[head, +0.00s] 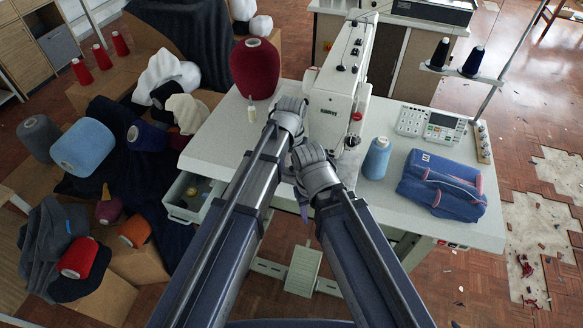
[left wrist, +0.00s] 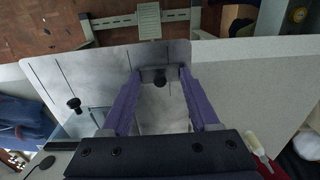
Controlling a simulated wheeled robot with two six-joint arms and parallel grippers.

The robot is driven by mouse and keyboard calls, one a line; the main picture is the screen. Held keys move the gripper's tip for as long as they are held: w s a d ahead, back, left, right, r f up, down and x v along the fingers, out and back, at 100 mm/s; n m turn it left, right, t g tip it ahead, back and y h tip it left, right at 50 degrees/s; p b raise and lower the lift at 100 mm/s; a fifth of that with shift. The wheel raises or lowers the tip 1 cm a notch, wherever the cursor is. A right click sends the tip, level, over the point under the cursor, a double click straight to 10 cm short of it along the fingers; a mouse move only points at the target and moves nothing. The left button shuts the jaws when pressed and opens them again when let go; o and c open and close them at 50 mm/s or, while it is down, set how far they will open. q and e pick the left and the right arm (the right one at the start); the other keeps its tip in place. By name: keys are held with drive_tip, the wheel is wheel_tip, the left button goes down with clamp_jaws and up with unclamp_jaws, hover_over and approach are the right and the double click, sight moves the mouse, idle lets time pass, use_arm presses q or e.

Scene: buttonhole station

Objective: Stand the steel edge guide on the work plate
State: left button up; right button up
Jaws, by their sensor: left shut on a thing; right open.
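The steel edge guide (left wrist: 150,75) is a small grey piece with a dark round knob, between my left fingertips in the left wrist view. My left gripper (left wrist: 160,75) is shut on it. The work plate (left wrist: 105,68) is a shiny grey sheet with dark lines, below the guide; I cannot tell whether the guide touches it. In the head view my left gripper (head: 289,112) is beside the sewing machine, and the guide is hidden there. My right gripper (head: 312,170) is open, nearer the table's front edge; its fingertips are mostly hidden.
The white sewing machine (head: 333,105) stands just right of my left gripper. A dark red cone (head: 255,70), a small bottle (head: 251,112), a blue thread cone (head: 377,158), folded blue cloth (head: 442,185) and a control panel (head: 430,124) occupy the table. An open drawer (head: 190,197) juts out at left.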

sight(292, 167)
use_arm(q)
drive_tip(key=shift+f, duration=0.1)
drive_tip(key=shift+f, duration=0.15)
drive_tip(key=o, duration=1.4)
wheel_tip(292, 167, up, 13)
drive_tip(key=p, duration=1.2)
drive_tip(key=shift+f, duration=0.2)
